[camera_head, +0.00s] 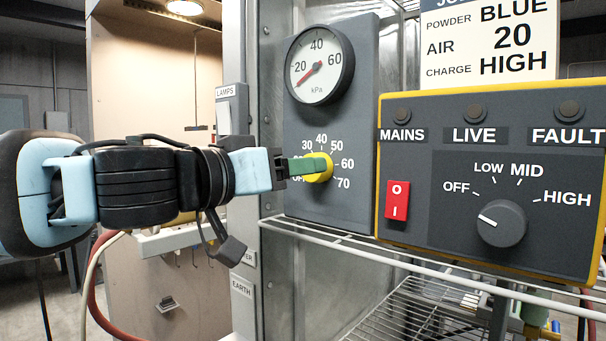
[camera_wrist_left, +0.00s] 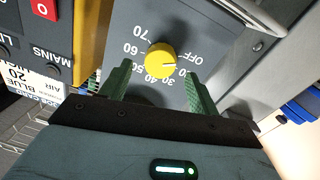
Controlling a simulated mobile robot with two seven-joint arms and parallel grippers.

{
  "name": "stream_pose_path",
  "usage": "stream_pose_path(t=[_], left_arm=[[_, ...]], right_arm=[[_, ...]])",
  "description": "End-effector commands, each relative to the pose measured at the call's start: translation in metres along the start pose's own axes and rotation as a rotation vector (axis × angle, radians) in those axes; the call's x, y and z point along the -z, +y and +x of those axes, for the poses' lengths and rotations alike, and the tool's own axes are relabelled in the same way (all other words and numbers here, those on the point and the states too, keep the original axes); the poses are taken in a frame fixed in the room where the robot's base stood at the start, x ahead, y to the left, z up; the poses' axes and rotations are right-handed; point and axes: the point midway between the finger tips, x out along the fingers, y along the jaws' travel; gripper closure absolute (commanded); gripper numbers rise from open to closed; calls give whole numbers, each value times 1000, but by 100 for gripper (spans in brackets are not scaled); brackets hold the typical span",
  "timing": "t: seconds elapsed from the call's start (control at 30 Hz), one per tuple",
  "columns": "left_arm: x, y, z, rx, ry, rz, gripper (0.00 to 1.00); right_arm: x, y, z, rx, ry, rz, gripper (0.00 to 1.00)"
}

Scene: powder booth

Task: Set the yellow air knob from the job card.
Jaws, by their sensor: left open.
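The yellow air knob (camera_head: 318,172) sits on a grey gauge panel, with a scale from OFF to 70. The job card (camera_head: 490,42) reads powder BLUE, air 20, charge HIGH. The kPa gauge (camera_head: 319,66) needle points lower left, below 20. My right gripper is not in view.
A yellow-edged control box (camera_head: 450,230) stands right of the panel, with a red switch (camera_head: 397,200) and a charge knob (camera_head: 501,223) pointing left, near OFF. A wire shelf (camera_head: 420,262) runs below. A lamps switch (camera_head: 224,117) is on the post behind my arm.

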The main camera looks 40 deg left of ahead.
Motion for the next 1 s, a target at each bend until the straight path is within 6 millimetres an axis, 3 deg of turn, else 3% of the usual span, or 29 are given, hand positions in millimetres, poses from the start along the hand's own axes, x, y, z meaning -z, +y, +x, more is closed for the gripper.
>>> stream_pose_path(t=[0.23,0.6,0.93,1.0], left_arm=[[0,0,20,1,-1,1,39],[1,0,23,1,1,0,40],[0,0,23,0,1,0,83],[0,0,22,0,1,1,83]], right_arm=[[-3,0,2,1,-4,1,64],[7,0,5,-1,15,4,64],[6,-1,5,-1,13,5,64],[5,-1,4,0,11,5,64]])
